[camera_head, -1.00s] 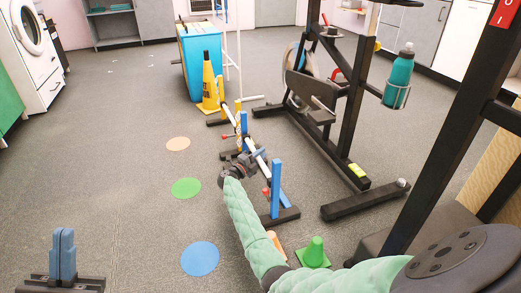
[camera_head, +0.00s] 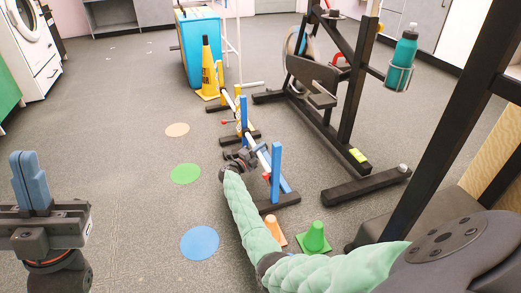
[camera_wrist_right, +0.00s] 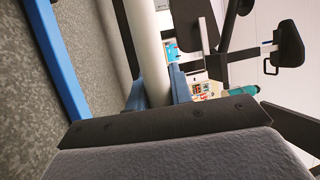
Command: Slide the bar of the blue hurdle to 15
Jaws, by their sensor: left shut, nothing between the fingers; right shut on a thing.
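The blue hurdle has a near upright (camera_head: 276,170) and a far upright (camera_head: 243,114), with a white bar (camera_head: 263,157) running between them. My right gripper (camera_head: 244,160) is on the bar close to the near upright. In the right wrist view its blue fingers (camera_wrist_right: 155,90) are shut around the white bar (camera_wrist_right: 148,35), and a blue upright (camera_wrist_right: 52,55) is at the left. I cannot read any height marks. My left gripper (camera_head: 31,180) is shut and empty, pointing up at the lower left, far from the hurdle.
A yellow hurdle (camera_head: 221,72) and a yellow cone (camera_head: 207,70) stand behind. A green cone (camera_head: 315,238) and an orange cone (camera_head: 275,231) are near my right arm. The exercise machine (camera_head: 345,110) is to the right. Flat floor discs (camera_head: 199,243) lie on open floor to the left.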

